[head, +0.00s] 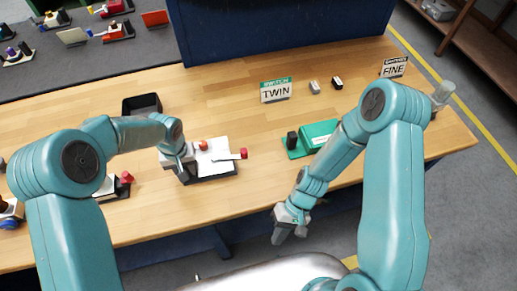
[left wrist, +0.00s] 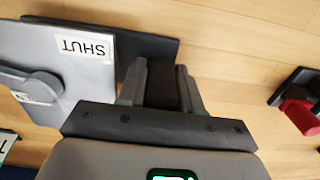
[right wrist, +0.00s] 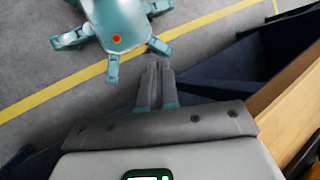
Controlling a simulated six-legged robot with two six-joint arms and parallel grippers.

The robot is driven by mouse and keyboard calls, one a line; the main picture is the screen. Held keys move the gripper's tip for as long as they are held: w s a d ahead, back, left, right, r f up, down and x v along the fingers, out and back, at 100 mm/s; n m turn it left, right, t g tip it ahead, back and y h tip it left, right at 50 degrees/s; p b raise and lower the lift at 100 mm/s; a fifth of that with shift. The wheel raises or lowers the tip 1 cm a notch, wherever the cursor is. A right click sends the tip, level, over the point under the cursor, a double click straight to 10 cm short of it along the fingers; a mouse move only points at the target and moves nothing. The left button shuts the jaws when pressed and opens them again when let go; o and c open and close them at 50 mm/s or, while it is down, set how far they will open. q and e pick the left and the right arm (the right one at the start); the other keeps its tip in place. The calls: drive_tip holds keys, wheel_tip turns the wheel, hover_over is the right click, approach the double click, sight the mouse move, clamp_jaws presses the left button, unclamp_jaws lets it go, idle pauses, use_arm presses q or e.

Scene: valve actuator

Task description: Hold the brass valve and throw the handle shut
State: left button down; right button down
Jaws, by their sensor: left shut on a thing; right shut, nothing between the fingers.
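The valve unit is a white plate (head: 218,160) on a dark base, with a lever ending in a red tip (head: 243,153) that points right in the head view. I cannot make out any brass colour. In the left wrist view its plate (left wrist: 75,80) carries the word SHUT and a grey lever hub (left wrist: 40,87). My left gripper (head: 184,178) is at the unit's left end, shut on a dark part (left wrist: 165,88) beside the plate. My right gripper (head: 289,233) is shut and empty, in front of the table edge, away from the unit; its fingers (right wrist: 157,75) point over the floor.
A black bin (head: 141,104) stands behind the valve unit. A green box (head: 318,133) with a dark knob lies to the right. TWIN (head: 276,91) and FINE (head: 394,68) signs stand on the wooden table. A red-knobbed device (head: 122,181) sits left of my left gripper.

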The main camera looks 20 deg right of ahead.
use_arm(q)
drive_tip(key=shift+f, duration=0.1)
use_arm(e)
drive_tip(key=w+r+n+y, duration=0.1)
drive_tip(key=w+r+y, duration=0.1)
drive_tip(key=w+r+n+g+y, duration=0.1)
drive_tip(key=w+r+y, duration=0.1)
drive_tip(key=r, duration=0.1)
drive_tip(key=w+r+n+g+y, duration=0.1)
drive_tip(key=w+r+n+y, duration=0.1)
drive_tip(key=w+r, duration=0.1)
drive_tip(key=shift+a+r, duration=0.25)
drive_tip(key=w+d+r+n+t+h, duration=0.25)
drive_tip(key=w+r+n, duration=0.4)
drive_tip(key=w, duration=0.55)
drive_tip(key=w+d+r+n+t+h, duration=0.1)
drive_tip(key=w+d+r+n+h, duration=0.3)
drive_tip(key=w+r, duration=0.55)
drive_tip(key=s+a+f+n+y, duration=0.1)
drive_tip(key=s+a+f, duration=0.2)
drive_tip(key=a+f, duration=0.4)
drive_tip(key=shift+s+f, duration=0.2)
drive_tip(key=shift+f, duration=1.45)
drive_tip(key=shift+a, duration=0.1)
